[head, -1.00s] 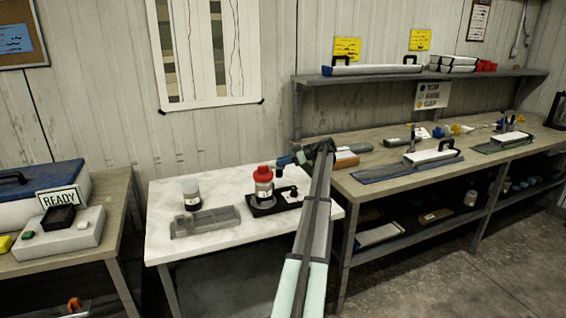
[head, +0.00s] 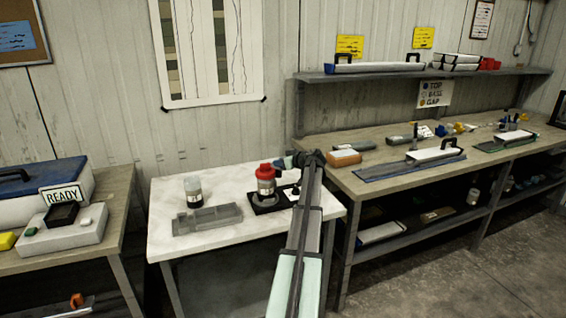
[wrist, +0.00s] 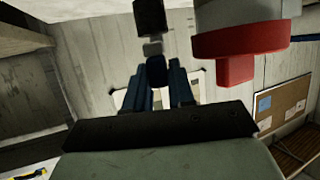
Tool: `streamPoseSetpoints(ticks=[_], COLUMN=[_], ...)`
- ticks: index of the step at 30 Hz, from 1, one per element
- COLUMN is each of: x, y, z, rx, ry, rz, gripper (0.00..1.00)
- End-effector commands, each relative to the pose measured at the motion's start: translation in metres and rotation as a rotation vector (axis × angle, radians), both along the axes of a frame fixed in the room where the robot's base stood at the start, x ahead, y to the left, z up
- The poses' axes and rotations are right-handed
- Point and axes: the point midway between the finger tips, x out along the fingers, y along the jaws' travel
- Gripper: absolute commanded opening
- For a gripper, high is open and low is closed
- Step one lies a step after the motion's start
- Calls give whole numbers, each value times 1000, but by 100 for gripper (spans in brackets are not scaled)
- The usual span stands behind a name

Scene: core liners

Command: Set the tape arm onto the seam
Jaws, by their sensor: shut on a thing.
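A jar with a red cap (head: 265,171) stands on a black stand (head: 270,203) on the white-topped table. The cap (wrist: 222,62) is large at the upper right of the wrist view. My gripper (head: 283,162) is just right of the cap, at about its height. In the wrist view, my dark blue fingers (wrist: 156,72) are shut on a small grey and black piece (wrist: 152,48), apparently the tape arm. The piece lies left of the cap with a visible gap. The seam, apparently where the cap meets the jar, is hard to make out.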

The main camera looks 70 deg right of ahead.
Motion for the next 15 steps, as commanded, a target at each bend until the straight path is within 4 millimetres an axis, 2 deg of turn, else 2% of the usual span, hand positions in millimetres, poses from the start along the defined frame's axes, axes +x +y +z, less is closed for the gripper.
streamPoseSetpoints(ticks=[3,15], x=[2,4], y=[7,9], z=[0,0], rx=[0,1], ry=[1,2], rz=[-65,-168], gripper=[0,0])
